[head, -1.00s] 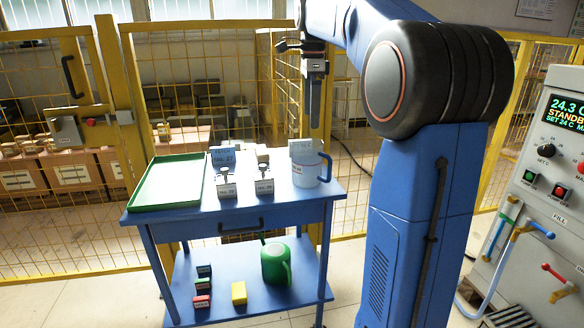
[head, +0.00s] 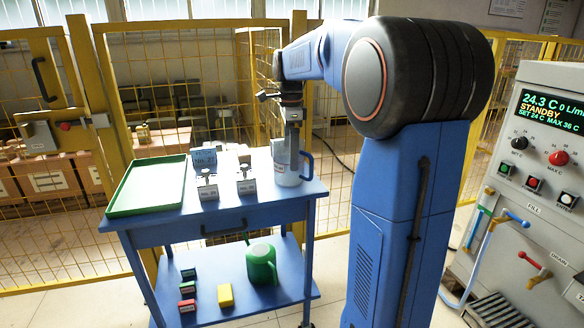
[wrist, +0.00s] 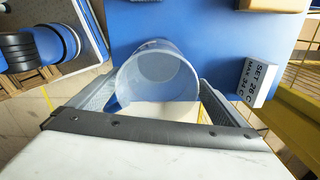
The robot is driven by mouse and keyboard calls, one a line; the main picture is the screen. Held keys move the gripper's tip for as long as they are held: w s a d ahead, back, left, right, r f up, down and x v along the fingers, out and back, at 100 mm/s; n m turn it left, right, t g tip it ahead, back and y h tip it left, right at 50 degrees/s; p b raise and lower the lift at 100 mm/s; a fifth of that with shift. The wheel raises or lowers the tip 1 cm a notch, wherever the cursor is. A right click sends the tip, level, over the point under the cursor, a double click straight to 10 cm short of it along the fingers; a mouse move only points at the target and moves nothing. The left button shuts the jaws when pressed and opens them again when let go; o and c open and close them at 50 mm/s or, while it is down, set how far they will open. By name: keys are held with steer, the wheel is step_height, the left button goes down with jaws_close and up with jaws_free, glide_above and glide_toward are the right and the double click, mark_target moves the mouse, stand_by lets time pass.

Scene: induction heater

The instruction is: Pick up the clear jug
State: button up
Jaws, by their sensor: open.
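The clear jug (head: 286,177) stands upright at the right end of the blue cart's top, its blue handle (head: 308,166) to the right. The wrist view looks down into the jug (wrist: 160,72), which looks empty; its blue handle shows at lower left. My gripper (head: 290,158) points down at the jug and hides part of it. In the wrist view the jaws of my gripper (wrist: 158,98) are open, one finger on each side of the jug. I cannot tell whether either finger touches it.
A green tray (head: 113,208) lies on the left of the cart top (head: 230,210). Two small labelled items (head: 208,190) stand left of the jug. A white card (wrist: 258,84) is close to the right finger. The lower shelf holds a green can (head: 261,265) and small blocks.

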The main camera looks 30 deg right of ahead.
steer(key=shift+s+a+f, duration=0.15)
steer(key=shift+f, duration=1.8)
steer(key=c, duration=1.2)
steer(key=shift+r, duration=0.1)
step_height(320, 180, up, 10)
